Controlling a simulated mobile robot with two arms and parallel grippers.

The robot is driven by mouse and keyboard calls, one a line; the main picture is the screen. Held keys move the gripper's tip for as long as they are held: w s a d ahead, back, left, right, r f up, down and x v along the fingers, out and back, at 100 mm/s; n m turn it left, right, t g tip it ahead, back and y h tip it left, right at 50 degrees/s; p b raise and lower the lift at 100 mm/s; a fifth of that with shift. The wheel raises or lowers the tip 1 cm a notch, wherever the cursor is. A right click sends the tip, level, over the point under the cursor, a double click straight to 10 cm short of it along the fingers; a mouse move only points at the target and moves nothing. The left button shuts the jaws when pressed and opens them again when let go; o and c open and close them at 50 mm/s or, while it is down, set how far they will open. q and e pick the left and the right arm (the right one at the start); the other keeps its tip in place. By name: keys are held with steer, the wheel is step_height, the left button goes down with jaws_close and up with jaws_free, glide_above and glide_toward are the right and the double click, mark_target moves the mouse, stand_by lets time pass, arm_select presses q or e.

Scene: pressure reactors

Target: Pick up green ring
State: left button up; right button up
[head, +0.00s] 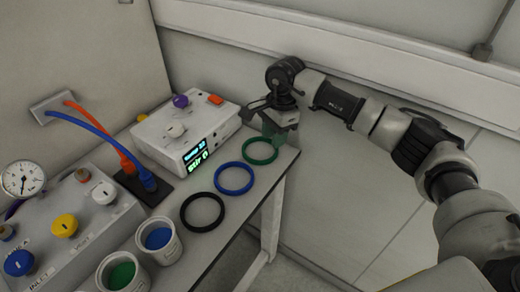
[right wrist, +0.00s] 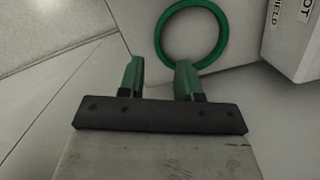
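The green ring (head: 262,164) lies flat at the far right end of the table, beside the blue ring (head: 234,193). My right gripper (head: 271,131) is just beyond the green ring in the head view, pointing down. In the right wrist view, its two green fingers (right wrist: 160,77) stand apart with nothing between them. There the green ring (right wrist: 159,40) lies ahead of the fingertips, its near edge close to the right finger. I cannot tell the exact height of the fingers above the table. My left gripper is not in view.
A black ring (head: 203,228) lies nearer on the table (head: 226,232). A white device with a lit display (head: 187,134) stands left of the green ring. The table edge drops off to the right.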

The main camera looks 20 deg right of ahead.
mark_target(270, 158)
steer(key=f, duration=0.4)
steer(key=a+f+p, duration=0.1)
steer(key=f, duration=0.1)
steer(key=shift+s+f, duration=0.25)
steer(key=shift+f, duration=0.15)
jaws_close()
